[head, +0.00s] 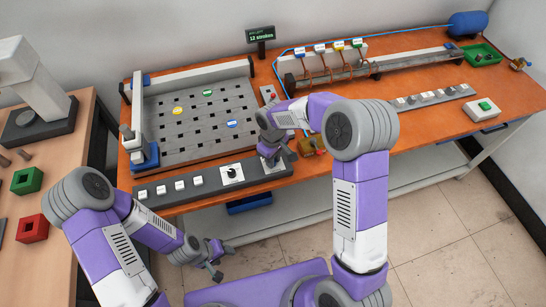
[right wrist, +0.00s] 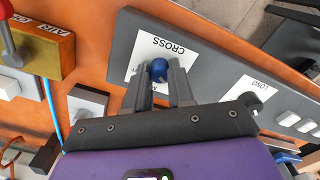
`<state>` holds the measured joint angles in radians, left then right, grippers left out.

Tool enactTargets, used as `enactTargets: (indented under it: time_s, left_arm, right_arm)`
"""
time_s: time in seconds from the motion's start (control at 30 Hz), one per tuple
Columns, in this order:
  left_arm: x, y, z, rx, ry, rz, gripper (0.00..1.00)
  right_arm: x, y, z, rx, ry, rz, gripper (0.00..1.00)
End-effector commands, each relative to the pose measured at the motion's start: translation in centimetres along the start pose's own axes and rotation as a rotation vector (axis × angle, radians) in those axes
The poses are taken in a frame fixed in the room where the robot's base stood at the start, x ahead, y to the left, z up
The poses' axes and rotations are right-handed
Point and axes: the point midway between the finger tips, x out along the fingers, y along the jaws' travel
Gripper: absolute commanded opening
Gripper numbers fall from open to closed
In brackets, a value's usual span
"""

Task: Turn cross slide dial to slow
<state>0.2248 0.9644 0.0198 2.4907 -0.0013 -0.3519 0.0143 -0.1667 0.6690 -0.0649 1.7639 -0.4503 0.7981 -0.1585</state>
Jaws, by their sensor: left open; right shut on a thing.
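The cross slide dial shows in the right wrist view as a blue knob (right wrist: 158,69) on a white plate marked CROSS, upside down there. My right gripper (right wrist: 158,84) is shut on this knob, one finger on each side. The plate's speed markings are mostly hidden by the fingers. In the head view my right gripper (head: 271,162) is over the right end of the grey control panel (head: 181,193) and hides the dial. My left gripper (head: 214,262) is open and empty, low in front of the table, away from the panel.
A second dial (head: 231,172) marked LONG sits left of the cross dial, with several white buttons beyond it. A yellow box (right wrist: 42,58) with a red lever stands near my right gripper. The perforated bed (head: 205,115) lies behind the panel. Floor space in front is clear.

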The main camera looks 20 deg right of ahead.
Motion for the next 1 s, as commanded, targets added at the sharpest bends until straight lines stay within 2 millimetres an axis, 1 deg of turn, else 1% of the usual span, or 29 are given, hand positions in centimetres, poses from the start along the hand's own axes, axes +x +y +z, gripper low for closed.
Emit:
enactTargets:
  time_s: [0.53, 0.57, 0.7, 1.0]
  left_arm:
    - [-0.07, 0.02, 0.0, 0.0, 0.0, 0.0, 0.54]
    - [-0.07, 0.02, 0.0, 0.0, 0.0, 0.0, 0.54]
    - [-0.07, 0.03, 0.0, 0.0, 0.0, 0.0, 0.54]
    - [-0.12, 0.04, 0.01, 0.0, 0.0, 0.0, 0.54]
  right_arm:
    - [0.08, -0.01, 0.07, -0.024, -0.002, -0.001, 0.0]
    - [0.08, -0.01, 0.07, -0.024, -0.002, -0.001, 0.28]
    - [0.06, -0.01, 0.06, -0.024, -0.002, 0.0, 0.49]
    - [-0.18, 0.01, 0.01, -0.023, 0.0, 0.0, 0.49]
